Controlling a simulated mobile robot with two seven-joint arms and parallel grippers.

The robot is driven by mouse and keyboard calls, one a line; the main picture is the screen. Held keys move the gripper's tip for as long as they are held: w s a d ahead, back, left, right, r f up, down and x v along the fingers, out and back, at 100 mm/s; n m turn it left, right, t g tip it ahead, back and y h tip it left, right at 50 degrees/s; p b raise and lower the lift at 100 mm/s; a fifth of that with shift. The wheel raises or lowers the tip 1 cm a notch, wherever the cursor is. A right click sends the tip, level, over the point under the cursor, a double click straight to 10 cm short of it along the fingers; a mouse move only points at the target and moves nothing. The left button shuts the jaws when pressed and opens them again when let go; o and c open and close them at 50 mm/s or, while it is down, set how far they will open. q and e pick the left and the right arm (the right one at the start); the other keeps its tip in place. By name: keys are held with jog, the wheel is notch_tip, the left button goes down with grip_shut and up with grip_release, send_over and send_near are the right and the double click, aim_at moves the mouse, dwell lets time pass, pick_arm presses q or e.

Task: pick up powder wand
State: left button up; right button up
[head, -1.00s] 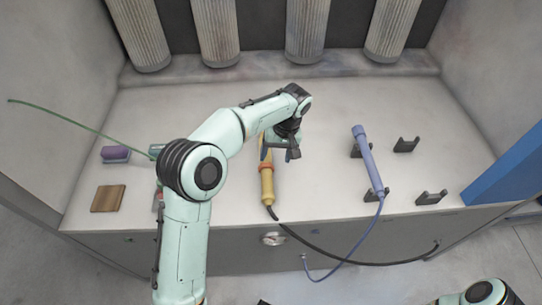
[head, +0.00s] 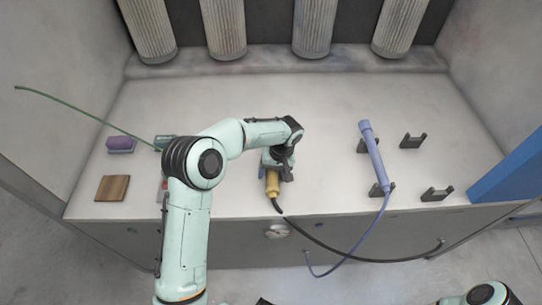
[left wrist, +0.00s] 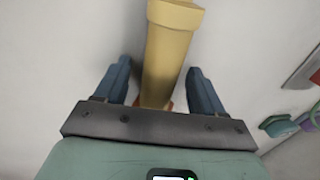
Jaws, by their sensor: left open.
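A yellow wand (head: 272,184) with a black hose at its near end lies near the front of the work surface. My left gripper (head: 279,170) is over it and hides its far part. In the left wrist view the yellow wand (left wrist: 168,50) runs between the two blue fingers of the left gripper (left wrist: 160,80). The fingers are open, with a gap visible on either side of the wand. A blue-violet wand (head: 375,158) with a blue hose rests on dark holders to the right. My right gripper is out of view.
Two empty dark holders (head: 413,141) (head: 436,194) stand at the right. A purple block (head: 121,144), a wooden board (head: 113,188) and a green rod (head: 75,111) are at the left. Pleated filters (head: 312,29) hang behind. A blue panel (head: 508,172) borders the right side.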

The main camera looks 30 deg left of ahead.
pick_arm(q)
jog(key=shift+r, duration=0.1)
jog(key=c, duration=1.2)
jog(key=shift+c, duration=0.2)
notch_tip(320, 180, up, 25)
jog(key=p, duration=0.5)
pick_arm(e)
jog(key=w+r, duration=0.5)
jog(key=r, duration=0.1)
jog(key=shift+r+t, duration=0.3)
pick_arm(q)
jog(key=shift+s, duration=0.1)
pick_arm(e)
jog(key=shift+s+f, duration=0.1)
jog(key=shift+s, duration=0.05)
